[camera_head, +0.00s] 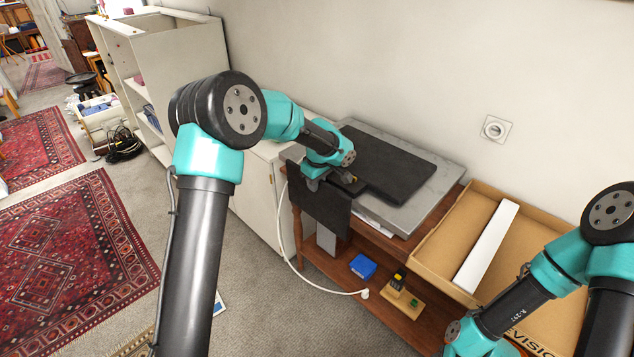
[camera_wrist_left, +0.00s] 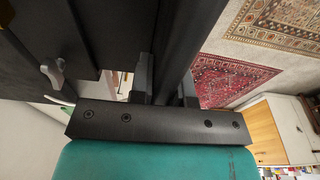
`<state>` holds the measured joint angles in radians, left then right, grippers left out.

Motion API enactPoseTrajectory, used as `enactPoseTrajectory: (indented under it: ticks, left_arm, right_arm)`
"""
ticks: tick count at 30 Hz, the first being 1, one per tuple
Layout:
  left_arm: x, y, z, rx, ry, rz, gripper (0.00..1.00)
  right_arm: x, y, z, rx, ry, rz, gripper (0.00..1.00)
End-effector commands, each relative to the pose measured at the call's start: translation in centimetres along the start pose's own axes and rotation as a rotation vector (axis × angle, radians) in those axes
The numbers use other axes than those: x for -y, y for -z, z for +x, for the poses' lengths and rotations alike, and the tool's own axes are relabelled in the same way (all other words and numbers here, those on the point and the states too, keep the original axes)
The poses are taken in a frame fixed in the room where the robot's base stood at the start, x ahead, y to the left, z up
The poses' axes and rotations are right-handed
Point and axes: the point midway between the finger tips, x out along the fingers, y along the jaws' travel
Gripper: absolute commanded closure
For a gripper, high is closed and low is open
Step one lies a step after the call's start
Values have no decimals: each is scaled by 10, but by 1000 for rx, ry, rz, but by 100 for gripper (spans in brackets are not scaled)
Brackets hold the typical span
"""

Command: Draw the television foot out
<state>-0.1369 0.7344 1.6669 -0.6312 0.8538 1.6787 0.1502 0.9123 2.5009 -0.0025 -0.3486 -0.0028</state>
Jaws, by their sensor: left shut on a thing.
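The television (camera_head: 433,204) lies flat on a wooden stand, a grey slab with a raised black back part (camera_head: 390,165). The television foot (camera_head: 318,207) is a black plate at the television's left end, beyond the stand's edge. My left gripper (camera_head: 345,183) is at the foot, its fingers partly hidden by my wrist. In the left wrist view its two fingers (camera_wrist_left: 167,85) are either side of a dark bar of the foot (camera_wrist_left: 176,45), shut on it. A grey wing screw (camera_wrist_left: 53,73) shows on the dark body beside it. My right gripper is outside the head view.
An open cardboard box (camera_head: 445,235) with a long white bar (camera_head: 487,245) stands right of the stand. The lower shelf (camera_head: 335,262) holds a blue box (camera_head: 363,266) and small items. A white cable (camera_head: 300,272) loops in front.

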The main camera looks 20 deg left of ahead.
Motion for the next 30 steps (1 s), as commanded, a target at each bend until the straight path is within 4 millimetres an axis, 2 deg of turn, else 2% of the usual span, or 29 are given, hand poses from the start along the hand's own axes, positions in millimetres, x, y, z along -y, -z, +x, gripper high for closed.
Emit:
enactPoseTrajectory:
  ticks: [14,30]
  left_arm:
    - [1,1,-1,-1,-2,-1,100]
    - [14,1,-1,-1,-1,-1,100]
  right_arm:
    - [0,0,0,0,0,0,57]
    - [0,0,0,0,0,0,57]
